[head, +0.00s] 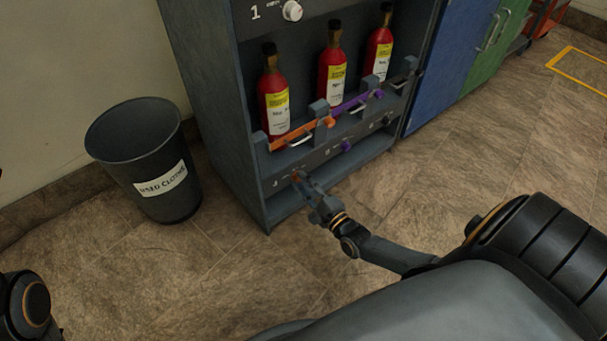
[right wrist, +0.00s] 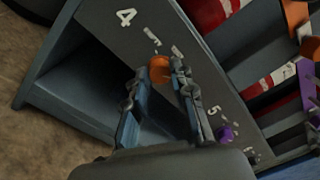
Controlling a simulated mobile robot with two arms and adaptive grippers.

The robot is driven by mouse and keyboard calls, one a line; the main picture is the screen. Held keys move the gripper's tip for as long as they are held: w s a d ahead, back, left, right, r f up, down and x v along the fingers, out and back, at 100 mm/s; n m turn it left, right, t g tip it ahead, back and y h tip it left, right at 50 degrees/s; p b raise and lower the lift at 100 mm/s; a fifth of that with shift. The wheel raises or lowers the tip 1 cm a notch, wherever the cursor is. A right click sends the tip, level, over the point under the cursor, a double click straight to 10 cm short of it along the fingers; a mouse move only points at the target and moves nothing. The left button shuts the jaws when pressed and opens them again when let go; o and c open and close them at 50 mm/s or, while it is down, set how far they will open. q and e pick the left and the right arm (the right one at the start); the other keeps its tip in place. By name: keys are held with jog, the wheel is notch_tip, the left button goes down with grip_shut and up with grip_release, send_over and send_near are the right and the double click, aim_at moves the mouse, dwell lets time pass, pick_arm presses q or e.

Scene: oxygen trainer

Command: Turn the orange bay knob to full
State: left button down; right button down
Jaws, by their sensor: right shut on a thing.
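The orange bay knob (right wrist: 159,69) sits on the dark panel below the bottles, beside the number 4, in the right wrist view. It shows small in the head view (head: 296,176), partly hidden by my right gripper (head: 304,182). In the right wrist view my right gripper (right wrist: 160,75) is shut on the orange knob, with one finger on each side. The knob's pointer cannot be made out clearly. My left gripper is out of view; only part of my left arm shows at the lower left of the head view.
The grey cabinet (head: 215,110) holds several red bottles behind an orange bar (head: 290,134) and a purple bar (head: 350,104). A purple knob (head: 346,146) is right of the orange one. A bin (head: 140,150) labelled for used cloths stands left. Floor in front is clear.

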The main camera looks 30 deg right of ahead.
jog(key=shift+m, duration=0.3)
jog(key=c, duration=1.1)
grip_release()
jog(key=shift+s, duration=0.1)
jog(key=s, duration=1.1)
jog(key=shift+s+d+f, duration=0.25)
jog(key=shift+s+d, duration=0.15)
